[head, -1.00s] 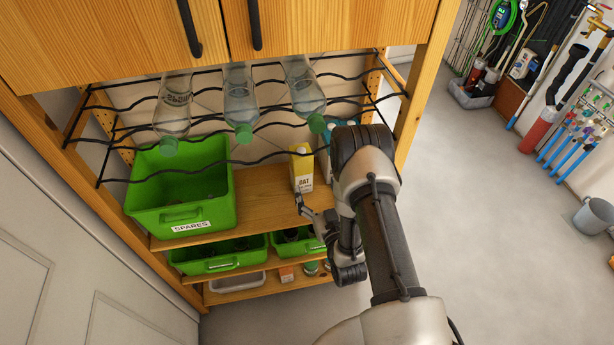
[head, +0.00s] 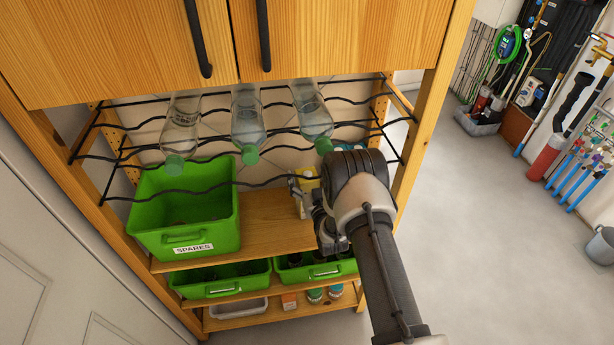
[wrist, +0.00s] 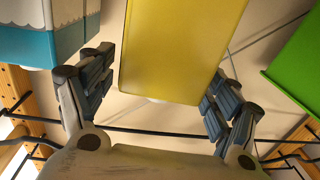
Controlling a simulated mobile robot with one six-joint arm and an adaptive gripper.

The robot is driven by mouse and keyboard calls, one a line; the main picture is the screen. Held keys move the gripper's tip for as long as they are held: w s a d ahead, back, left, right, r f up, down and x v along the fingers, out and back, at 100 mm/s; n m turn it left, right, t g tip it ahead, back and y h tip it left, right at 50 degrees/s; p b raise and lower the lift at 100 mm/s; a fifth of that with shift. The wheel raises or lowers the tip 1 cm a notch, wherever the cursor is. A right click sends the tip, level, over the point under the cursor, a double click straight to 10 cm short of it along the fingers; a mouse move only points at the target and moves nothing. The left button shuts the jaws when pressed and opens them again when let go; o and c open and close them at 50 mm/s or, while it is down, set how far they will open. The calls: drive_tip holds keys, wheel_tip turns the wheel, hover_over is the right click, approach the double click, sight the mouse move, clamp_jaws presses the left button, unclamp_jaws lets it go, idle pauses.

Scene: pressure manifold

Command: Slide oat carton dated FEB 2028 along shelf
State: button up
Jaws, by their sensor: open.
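The yellow-topped oat carton (head: 308,180) stands on the wooden shelf below the wire bottle rack, partly hidden by my arm. Its yellow side (wrist: 178,45) fills the upper middle of the wrist view. No date can be read on it. My gripper (wrist: 160,80) is open, with one finger on each side of the carton and narrow gaps showing. In the head view, my gripper (head: 304,192) is at the carton, largely hidden behind my wrist.
A blue-and-white carton (wrist: 50,35) stands close beside the left finger in the wrist view. A green SPARES bin (head: 185,238) stands left on the same shelf, with bare shelf (head: 272,225) between. Several bottles (head: 248,125) lie on the wire rack above.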

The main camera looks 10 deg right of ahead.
drive_tip(key=shift+w, duration=0.4)
clamp_jaws()
idle(0.9)
drive_tip(key=shift+s+p, duration=0.95)
drive_tip(key=shift+s, duration=3.6)
unclamp_jaws()
